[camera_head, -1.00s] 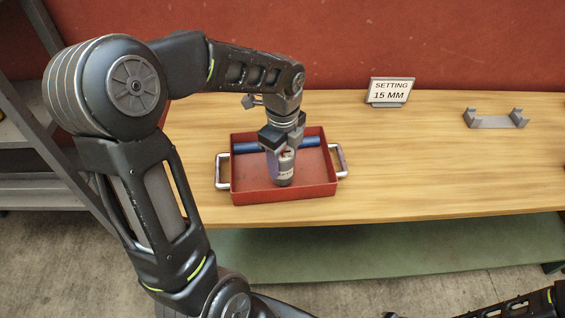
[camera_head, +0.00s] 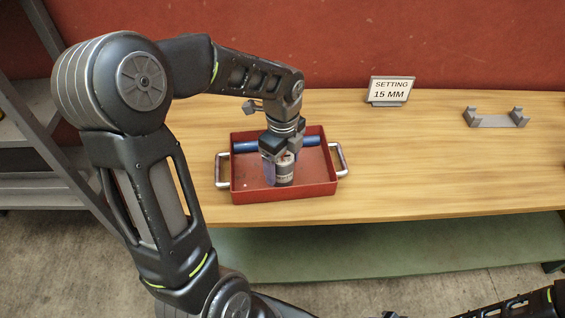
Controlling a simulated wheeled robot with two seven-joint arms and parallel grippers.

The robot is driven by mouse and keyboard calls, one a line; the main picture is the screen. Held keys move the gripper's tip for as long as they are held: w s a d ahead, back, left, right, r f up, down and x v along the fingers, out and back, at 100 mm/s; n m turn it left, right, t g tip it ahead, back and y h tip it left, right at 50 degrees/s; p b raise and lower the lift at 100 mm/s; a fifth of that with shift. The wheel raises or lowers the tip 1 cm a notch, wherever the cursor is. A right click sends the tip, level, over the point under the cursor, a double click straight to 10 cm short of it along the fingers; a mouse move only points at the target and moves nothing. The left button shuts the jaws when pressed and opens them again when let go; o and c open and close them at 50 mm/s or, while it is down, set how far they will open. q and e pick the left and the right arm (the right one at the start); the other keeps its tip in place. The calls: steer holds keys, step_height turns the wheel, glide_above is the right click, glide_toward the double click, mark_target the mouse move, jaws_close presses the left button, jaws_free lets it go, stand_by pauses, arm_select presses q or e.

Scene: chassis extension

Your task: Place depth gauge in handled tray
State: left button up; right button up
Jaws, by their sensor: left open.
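The handled tray (camera_head: 310,189) is a red box with a silver handle at each end, on the wooden bench. The depth gauge (camera_head: 285,171) is a short grey cylinder with a pale label, standing upright inside the tray toward its front. My left gripper (camera_head: 278,166) is open at the gauge, pointing down, with a finger on its left side. The gripper hides the gauge's upper part. I cannot tell whether a finger still touches it. Part of my right arm shows at the lower right, but its gripper is not in view.
A blue cylinder (camera_head: 304,141) lies along the tray's back wall, partly behind my gripper. A sign reading "SETTING 15 MM" (camera_head: 390,90) stands at the back. An empty grey cradle (camera_head: 497,119) is on the right. The bench between the tray and cradle is clear.

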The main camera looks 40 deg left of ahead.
arm_select(q)
steer(key=shift+r, duration=0.1)
step_height(320, 180, up, 12)
steer(key=shift+r, duration=0.1)
stand_by(0.4)
stand_by(0.8)
